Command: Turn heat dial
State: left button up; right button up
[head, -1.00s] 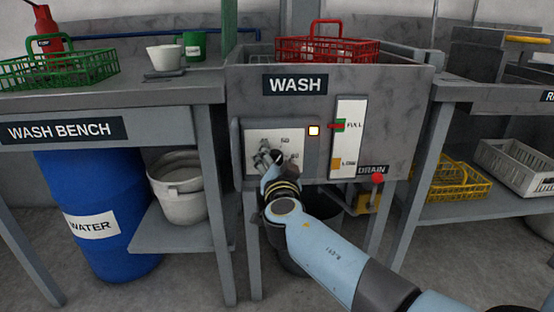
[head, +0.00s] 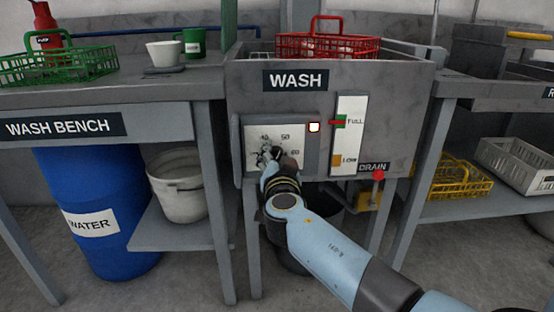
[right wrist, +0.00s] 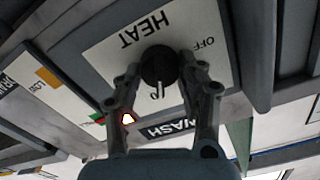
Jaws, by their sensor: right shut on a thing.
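The heat dial (right wrist: 157,68) is a round black knob with a pale pointer on a white plate marked HEAT and OFF, upside down in the right wrist view. My right gripper (right wrist: 168,75) has one finger on each side of the knob and is shut on it. In the head view, my right gripper (head: 268,158) covers the knob, and the white dial plate (head: 256,132) shows numbers such as 40, 50 and 60 above it. My left gripper is not in view.
A lit indicator (head: 314,127) and a level gauge (head: 348,140) are right of the plate. The red drain knob (head: 378,175) is lower right. A red basket (head: 326,47) sits on the wash tank (head: 400,80). The wash bench (head: 165,115) stands left.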

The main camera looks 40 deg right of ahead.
jog(key=n+b, duration=0.2)
jog(key=n, duration=0.1)
jog(key=shift+a+f, duration=0.1)
jog(key=shift+f, duration=0.1)
jog(key=n+b, duration=0.2)
jog(key=n, duration=0.3)
jog(key=shift+w+a, duration=0.1)
jog(key=shift+a, duration=0.05)
jog(key=shift+r+n+b, duration=0.1)
jog(key=shift+n+b, duration=0.2)
jog(key=shift+n, duration=0.5)
jog(key=shift+a+n, duration=0.1)
jog(key=shift+n, duration=1.8)
jog(key=n, duration=0.4)
jog(key=shift+w+a, duration=0.1)
jog(key=n, duration=0.3)
jog(key=shift+f+n, duration=0.2)
jog(key=shift+n, duration=0.1)
jog(key=shift+n+p, duration=0.35)
jog(key=shift+n, duration=0.55)
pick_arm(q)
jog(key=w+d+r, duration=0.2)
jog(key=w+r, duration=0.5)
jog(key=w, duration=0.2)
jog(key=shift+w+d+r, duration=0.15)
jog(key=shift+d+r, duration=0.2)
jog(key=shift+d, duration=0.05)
pick_arm(e)
jog(key=shift+f, duration=0.1)
